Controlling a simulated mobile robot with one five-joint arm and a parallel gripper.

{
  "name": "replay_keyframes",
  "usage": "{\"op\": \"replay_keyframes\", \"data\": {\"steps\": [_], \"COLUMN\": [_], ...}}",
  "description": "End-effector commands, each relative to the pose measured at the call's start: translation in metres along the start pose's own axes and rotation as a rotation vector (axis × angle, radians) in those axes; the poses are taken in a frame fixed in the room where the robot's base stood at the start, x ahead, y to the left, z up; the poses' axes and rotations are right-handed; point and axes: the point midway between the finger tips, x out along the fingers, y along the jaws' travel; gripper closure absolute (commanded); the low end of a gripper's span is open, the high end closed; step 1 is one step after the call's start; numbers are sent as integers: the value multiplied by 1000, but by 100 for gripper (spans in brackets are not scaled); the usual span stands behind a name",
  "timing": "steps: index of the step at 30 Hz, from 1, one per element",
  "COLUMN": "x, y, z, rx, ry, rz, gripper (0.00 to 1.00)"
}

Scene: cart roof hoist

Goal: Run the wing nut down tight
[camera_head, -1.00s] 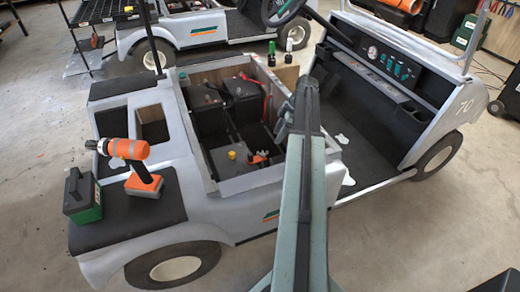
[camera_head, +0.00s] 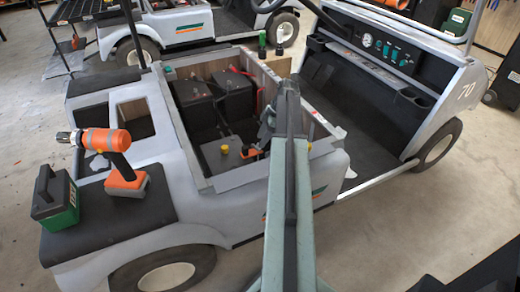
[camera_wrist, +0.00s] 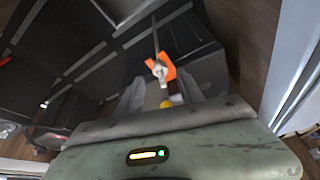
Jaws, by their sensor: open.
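My gripper (camera_wrist: 168,92) is open in the wrist view, a pale finger on each side. Between and just beyond the fingertips is an orange piece (camera_wrist: 168,66) with a small pale metal part, seemingly the wing nut (camera_wrist: 159,70), at a thin rod. I cannot tell whether the fingers touch it. A yellow knob or cap (camera_wrist: 167,103) shows closer to the palm. In the head view, the orange piece (camera_head: 249,153) lies low in the cart's open battery bay, beside the yellow cap (camera_head: 224,149). My arm hides part of the gripper there.
The bay holds black batteries (camera_head: 236,92) and a red cable (camera_head: 260,97); its pale side wall (camera_head: 250,176) stands close below my arm. An orange drill (camera_head: 117,160) and a green-and-black box (camera_head: 55,199) sit on the cart's rear deck. Two bottles stand at the far rim.

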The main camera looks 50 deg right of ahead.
Motion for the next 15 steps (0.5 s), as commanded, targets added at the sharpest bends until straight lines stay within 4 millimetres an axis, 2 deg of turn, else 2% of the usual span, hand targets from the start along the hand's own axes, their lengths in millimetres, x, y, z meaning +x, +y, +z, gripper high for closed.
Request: {"op": "replay_keyframes", "data": {"steps": [1,4,13,14,15], "x": [18,30,31,31,31], "y": [0,0,0,0,0], "z": [4,3,1,1,1], "rx": [0,1,2,2,2], "ry": [0,0,0,0,0], "rz": [0,0,1,1,1], "gripper": [56,56,56,61,72]}}
